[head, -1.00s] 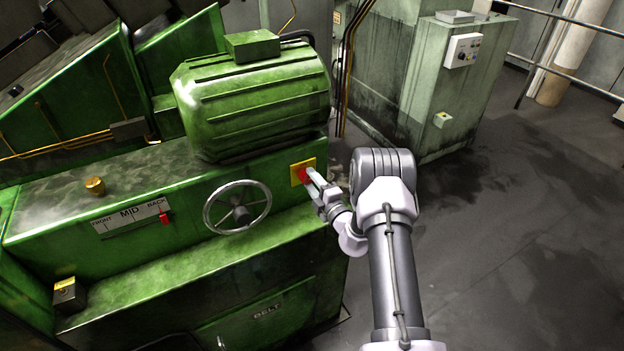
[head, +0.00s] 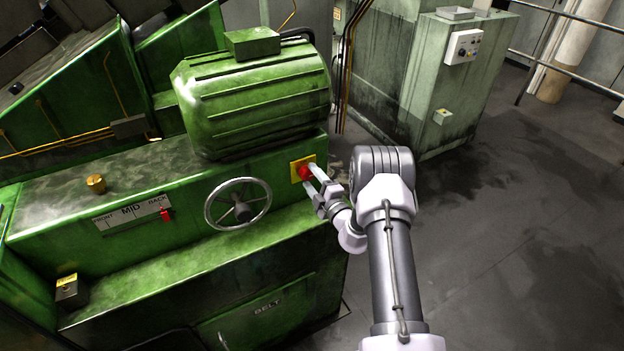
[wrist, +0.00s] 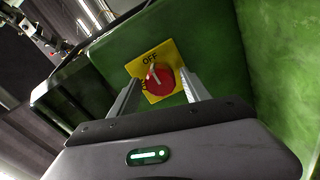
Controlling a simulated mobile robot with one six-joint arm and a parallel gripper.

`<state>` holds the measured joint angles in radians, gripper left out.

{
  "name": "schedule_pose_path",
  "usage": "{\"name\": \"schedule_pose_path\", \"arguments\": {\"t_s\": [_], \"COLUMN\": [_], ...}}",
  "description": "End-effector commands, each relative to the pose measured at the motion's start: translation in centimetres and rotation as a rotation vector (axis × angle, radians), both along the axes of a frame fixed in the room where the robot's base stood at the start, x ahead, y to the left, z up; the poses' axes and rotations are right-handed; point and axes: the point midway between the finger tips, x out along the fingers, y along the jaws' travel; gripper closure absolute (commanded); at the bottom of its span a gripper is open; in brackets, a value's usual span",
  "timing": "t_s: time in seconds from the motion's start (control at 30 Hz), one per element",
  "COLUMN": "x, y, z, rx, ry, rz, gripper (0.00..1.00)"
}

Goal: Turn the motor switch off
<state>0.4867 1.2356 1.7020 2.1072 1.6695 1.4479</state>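The motor switch is a red round knob (head: 304,173) on a yellow plate (head: 297,180), on the green machine's side below the motor. In the wrist view the red knob (wrist: 159,80) has a white mark that points up toward the word OFF on the yellow plate (wrist: 171,55). A second label at the plate's left is partly hidden by a finger. My gripper (head: 311,177) is open in front of the switch. In the wrist view my gripper (wrist: 160,80) has one finger on each side of the knob, with gaps between.
A handwheel (head: 238,205) sits left of the switch, and the green motor (head: 250,100) bulges above it. A slide scale with a red pointer (head: 166,215) is farther left. A green cabinet (head: 455,90) stands behind. The floor at right is clear.

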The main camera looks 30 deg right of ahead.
Motion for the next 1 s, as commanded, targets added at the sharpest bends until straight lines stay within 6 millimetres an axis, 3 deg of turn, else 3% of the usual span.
{"name": "schedule_pose_path", "arguments": {"t_s": [0.3, 0.43, 0.57, 0.8, 1.0], "x": [0.0, -1.2, -4.7, -12.7, -16.6], "y": [0.0, -0.1, -0.3, -0.6, -0.7], "z": [0.0, 0.0, 0.1, 0.0, 0.0], "rx": [-0.001, -0.001, 0.001, 0.003, 0.0], "ry": [0.0, 0.001, 0.003, 0.003, 0.002], "rz": [0.0, -0.002, -0.003, -0.004, -0.002], "gripper": [0.36, 0.36, 0.36, 0.36, 0.36]}}
